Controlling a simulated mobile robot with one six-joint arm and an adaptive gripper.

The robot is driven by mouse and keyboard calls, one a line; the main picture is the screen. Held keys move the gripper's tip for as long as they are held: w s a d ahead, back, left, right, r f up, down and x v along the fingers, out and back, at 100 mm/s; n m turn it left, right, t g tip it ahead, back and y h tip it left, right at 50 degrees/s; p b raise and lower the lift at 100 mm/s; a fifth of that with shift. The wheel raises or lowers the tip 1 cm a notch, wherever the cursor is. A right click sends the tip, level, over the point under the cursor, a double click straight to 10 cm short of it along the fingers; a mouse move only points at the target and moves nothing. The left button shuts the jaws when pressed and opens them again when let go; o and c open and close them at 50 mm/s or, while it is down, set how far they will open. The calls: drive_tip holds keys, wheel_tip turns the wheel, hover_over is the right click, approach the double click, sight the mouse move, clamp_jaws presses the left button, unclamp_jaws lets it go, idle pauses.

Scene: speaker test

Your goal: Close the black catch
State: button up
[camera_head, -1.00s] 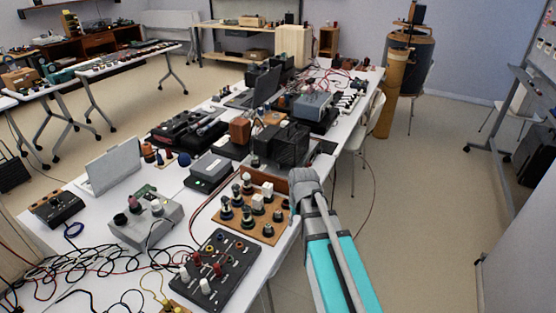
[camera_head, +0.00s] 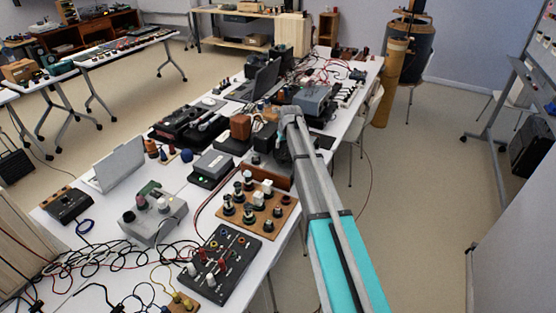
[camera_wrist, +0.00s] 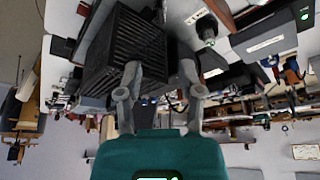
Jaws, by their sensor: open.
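I cannot make out a black catch for certain in either view. In the wrist view my gripper (camera_wrist: 159,70) is open, its two grey fingers apart with nothing seen held between them. A black ribbed box (camera_wrist: 122,45) is close by the left finger, overlapping it in the picture; I cannot tell whether they touch. In the head view my arm reaches over the white table (camera_head: 235,294) to the same area, and its grey end covers part of the dark equipment there. The fingertips are not clear in that view.
A wooden board with knobs (camera_head: 258,210) and a black panel with sockets (camera_head: 225,265) are on the near part of the table. A grey box (camera_head: 315,100) sits farther back. Loose cables (camera_head: 120,255) cover the front left.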

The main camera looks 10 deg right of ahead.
sight(279, 160)
drive_tip(key=shift+f, duration=0.2)
drive_tip(key=b+x, duration=1.2)
drive_tip(key=x, duration=0.1)
drive_tip(key=shift+w+f+b, duration=0.1)
drive_tip(key=shift+f+b, duration=0.15)
drive_tip(key=shift+b, duration=0.1)
idle(0.4)
idle(0.3)
clamp_jaws()
